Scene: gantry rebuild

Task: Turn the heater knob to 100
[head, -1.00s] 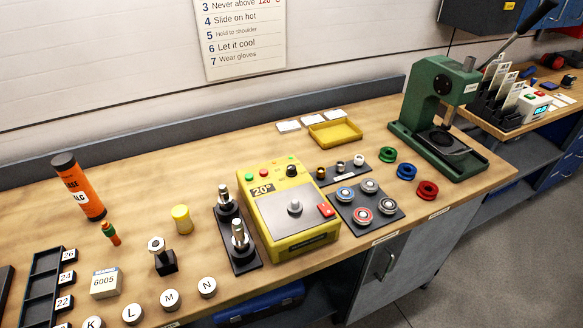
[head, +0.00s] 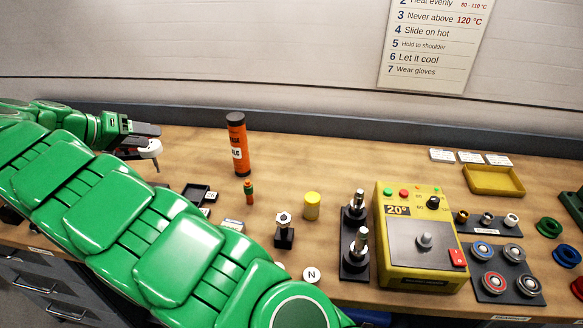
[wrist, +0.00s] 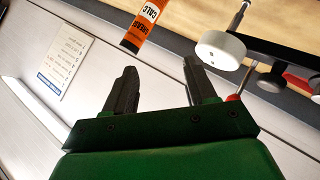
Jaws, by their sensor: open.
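The yellow heater (head: 425,270) stands on the bench at the right in the head view. Its display (head: 397,211) reads 20°. Its black knob (head: 433,202) is at the top right of its sloped face, beside green, red and yellow lights. My gripper (head: 152,142) is at the far left, well away from the heater, with my green arm across the lower left. In the wrist view its two dark fingers (wrist: 157,88) stand wide apart with nothing between them. The heater does not show in the wrist view.
An orange grease tube (head: 238,145) stands between my gripper and the heater. A yellow cylinder (head: 312,206) and a black stand with metal posts (head: 356,262) are left of the heater. Bearings on a dark plate (head: 506,274) and a yellow tray (head: 493,180) are right of it.

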